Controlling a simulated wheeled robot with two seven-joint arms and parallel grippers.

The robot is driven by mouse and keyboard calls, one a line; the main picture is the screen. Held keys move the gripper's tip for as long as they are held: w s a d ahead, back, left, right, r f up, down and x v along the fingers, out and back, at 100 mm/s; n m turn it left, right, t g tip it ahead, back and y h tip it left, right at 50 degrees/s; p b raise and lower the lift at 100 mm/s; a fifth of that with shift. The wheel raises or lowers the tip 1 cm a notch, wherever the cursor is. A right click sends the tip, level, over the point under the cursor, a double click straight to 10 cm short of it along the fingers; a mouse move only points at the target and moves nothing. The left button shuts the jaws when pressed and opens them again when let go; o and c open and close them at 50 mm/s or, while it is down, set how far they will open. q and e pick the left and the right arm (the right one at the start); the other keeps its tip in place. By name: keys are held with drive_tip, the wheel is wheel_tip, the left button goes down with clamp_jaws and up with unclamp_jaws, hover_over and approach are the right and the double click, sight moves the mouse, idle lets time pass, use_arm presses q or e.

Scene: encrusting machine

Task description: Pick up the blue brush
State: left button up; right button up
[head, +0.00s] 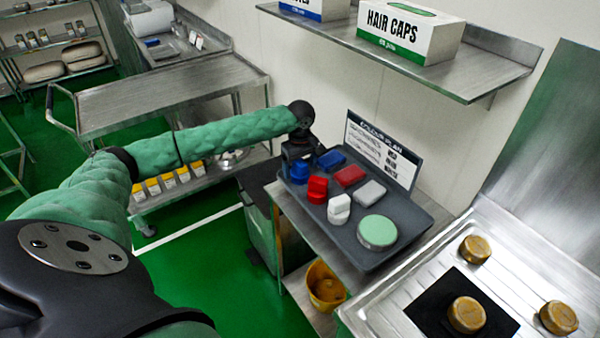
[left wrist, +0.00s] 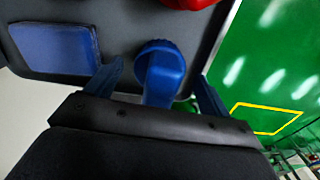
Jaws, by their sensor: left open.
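The blue brush (head: 299,174) stands at the far left corner of a dark grey tray (head: 392,243), partly hidden by my left gripper (head: 300,160). In the left wrist view the blue brush (left wrist: 161,72) lies between the two blue fingers of my left gripper (left wrist: 159,76). The fingers are open, with a gap on each side of it. A flat blue pad (head: 331,160) lies beside it and also shows in the left wrist view (left wrist: 56,48). My right gripper is not in view.
The tray also holds a red brush (head: 317,189), a white brush (head: 339,208), a red pad (head: 350,176), a white pad (head: 371,192) and a round green pad (head: 377,231). A sign (head: 383,150) stands behind. A steel shelf (head: 420,55) hangs above.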

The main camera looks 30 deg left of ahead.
use_arm(q)
drive_tip(key=c, duration=1.1)
drive_tip(key=shift+c, duration=0.3)
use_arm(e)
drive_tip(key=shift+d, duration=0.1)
